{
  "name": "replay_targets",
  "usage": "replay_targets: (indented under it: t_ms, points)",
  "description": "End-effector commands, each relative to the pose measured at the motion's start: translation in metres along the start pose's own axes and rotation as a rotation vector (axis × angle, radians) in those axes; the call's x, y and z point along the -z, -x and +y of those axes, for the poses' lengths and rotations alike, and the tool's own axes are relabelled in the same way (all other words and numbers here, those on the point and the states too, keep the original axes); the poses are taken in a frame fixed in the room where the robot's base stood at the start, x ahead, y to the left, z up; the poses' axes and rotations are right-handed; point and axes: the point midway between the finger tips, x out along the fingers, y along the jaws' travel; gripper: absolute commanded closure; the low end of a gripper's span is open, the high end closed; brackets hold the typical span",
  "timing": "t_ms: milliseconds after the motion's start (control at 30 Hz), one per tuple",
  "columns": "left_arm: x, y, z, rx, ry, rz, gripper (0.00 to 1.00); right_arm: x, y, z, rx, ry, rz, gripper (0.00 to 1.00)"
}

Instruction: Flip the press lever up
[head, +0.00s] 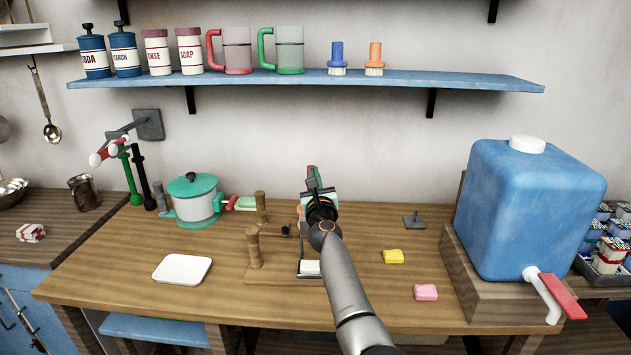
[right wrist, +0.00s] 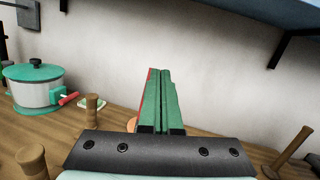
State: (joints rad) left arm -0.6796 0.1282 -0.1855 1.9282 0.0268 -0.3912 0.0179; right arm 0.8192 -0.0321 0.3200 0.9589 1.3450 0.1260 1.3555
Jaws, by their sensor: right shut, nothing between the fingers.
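My right gripper (head: 313,175) is raised over the middle of the worktop, its green fingers together and empty. In the right wrist view the shut fingers (right wrist: 158,100) point toward the wall. Directly below and behind my right arm is a small device, probably the press, with a dark-edged base and a pale block (head: 309,267). An orange part (head: 301,217) shows just left of the arm. My gripper and arm cover most of this device, so I cannot make out its lever or the lever's position. My left gripper is not in view.
Wooden posts (head: 254,248) and a green-lidded pot (head: 193,200) stand left of my arm, with a white dish (head: 182,269) in front. Yellow (head: 393,256) and pink (head: 426,292) blocks lie right. A blue tank (head: 525,205) stands far right. A blue shelf (head: 440,81) hangs above.

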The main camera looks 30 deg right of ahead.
Motion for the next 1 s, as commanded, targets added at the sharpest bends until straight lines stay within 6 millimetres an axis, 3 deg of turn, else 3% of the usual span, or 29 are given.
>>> replay_targets:
  t_ms: [33, 200, 500, 1000]
  points:
    - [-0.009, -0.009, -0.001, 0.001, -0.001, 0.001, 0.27, 0.009, -0.005, 0.001, -0.001, -0.001, 0.005, 1.00]
    - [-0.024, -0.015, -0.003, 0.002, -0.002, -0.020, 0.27, 0.008, -0.024, -0.003, -0.002, -0.003, 0.028, 1.00]
    - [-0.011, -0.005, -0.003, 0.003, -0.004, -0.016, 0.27, 0.011, -0.042, -0.005, -0.014, -0.014, 0.109, 1.00]
    - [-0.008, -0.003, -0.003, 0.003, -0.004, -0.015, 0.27, 0.014, -0.046, -0.004, -0.021, -0.020, 0.136, 1.00]
